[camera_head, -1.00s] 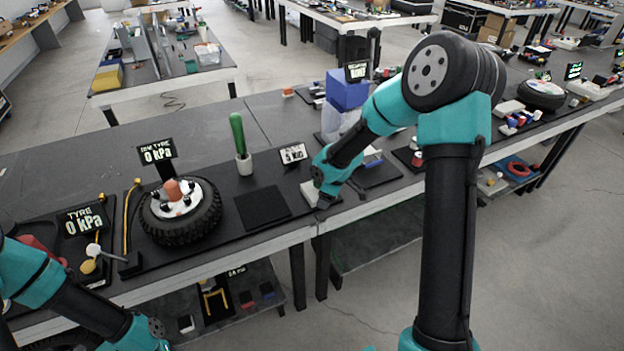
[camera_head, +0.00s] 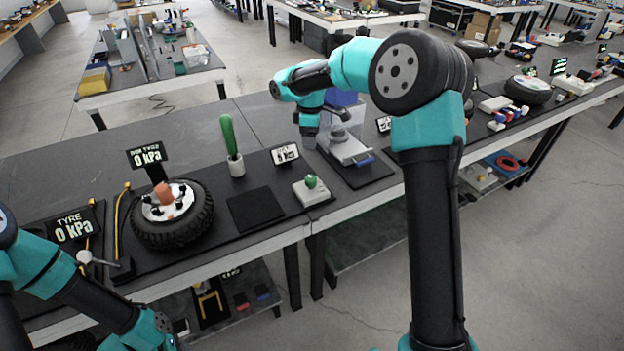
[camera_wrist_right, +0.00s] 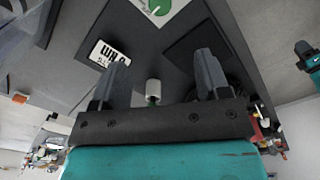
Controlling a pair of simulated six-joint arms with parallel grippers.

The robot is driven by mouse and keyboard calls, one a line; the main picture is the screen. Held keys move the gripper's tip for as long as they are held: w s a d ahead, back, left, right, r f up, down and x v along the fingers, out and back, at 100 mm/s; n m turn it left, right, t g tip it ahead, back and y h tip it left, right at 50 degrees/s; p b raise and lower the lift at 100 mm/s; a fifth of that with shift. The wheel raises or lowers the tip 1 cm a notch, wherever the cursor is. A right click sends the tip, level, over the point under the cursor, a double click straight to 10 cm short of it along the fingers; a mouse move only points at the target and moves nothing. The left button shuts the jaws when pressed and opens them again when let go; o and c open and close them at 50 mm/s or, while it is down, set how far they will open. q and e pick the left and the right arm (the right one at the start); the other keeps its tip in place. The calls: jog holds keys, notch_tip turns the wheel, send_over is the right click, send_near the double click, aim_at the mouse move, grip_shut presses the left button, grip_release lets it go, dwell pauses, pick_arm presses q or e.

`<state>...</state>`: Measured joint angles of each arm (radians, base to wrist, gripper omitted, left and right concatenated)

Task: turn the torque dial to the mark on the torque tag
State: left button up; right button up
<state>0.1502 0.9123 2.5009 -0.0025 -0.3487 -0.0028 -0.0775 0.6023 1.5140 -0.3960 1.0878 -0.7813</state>
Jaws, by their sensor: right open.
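The torque dial (camera_head: 311,182) is a green knob on a small white box near the table's front edge. It also shows cut off at the top of the right wrist view (camera_wrist_right: 158,7). The torque tag (camera_head: 285,153), a white card with dark print, stands behind the dial. It shows tilted in the right wrist view (camera_wrist_right: 108,54), its text too small to read surely. My right gripper (camera_head: 308,141) is raised behind the dial, near the tag, apart from both. Its fingers are spread and empty in the wrist view (camera_wrist_right: 156,72).
A green-handled tool (camera_head: 228,135) stands in a white cup (camera_head: 236,165) behind a black mat (camera_head: 256,209). A wheel (camera_head: 172,214) with a pressure display (camera_head: 147,155) lies to the left. A clear box (camera_head: 345,145) stands right of the gripper.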

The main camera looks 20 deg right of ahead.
aim_at(311, 178)
jog(key=shift+f, duration=0.1)
notch_tip(311, 178, down, 17)
jog(key=shift+f, duration=0.1)
dwell(0.6)
jog(key=shift+c, duration=0.3)
jog(key=c, duration=0.8)
jog(key=shift+c, duration=0.2)
